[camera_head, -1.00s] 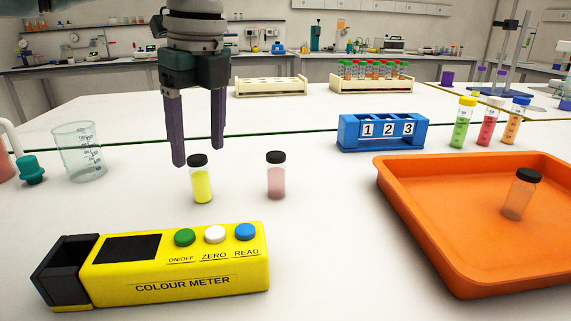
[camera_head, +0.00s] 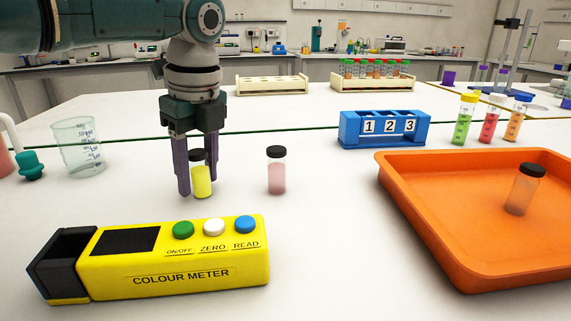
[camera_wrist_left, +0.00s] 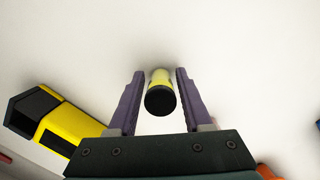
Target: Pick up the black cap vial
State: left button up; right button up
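A black-capped vial of yellow liquid (camera_head: 201,183) stands upright on the white bench. My left gripper (camera_head: 197,191) points down over it, with one finger on each side. In the left wrist view the yellow vial (camera_wrist_left: 160,100) sits between the open fingers (camera_wrist_left: 159,75), with a gap at the left finger and a smaller one at the right. A second black-capped vial, with pink liquid (camera_head: 276,178), stands just to the right. A third black-capped vial (camera_head: 524,192), looking nearly clear, stands in the orange tray (camera_head: 420,240). My right gripper is not in view.
The yellow colour meter (camera_head: 180,268) lies in front of the vials. A beaker (camera_head: 79,150) stands left. A blue numbered rack (camera_head: 384,128) and several coloured-cap tubes (camera_head: 489,125) are at the right. Bench around the pink vial is clear.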

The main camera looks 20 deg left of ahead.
pick_arm(q)
grip_shut()
dwell(0.4)
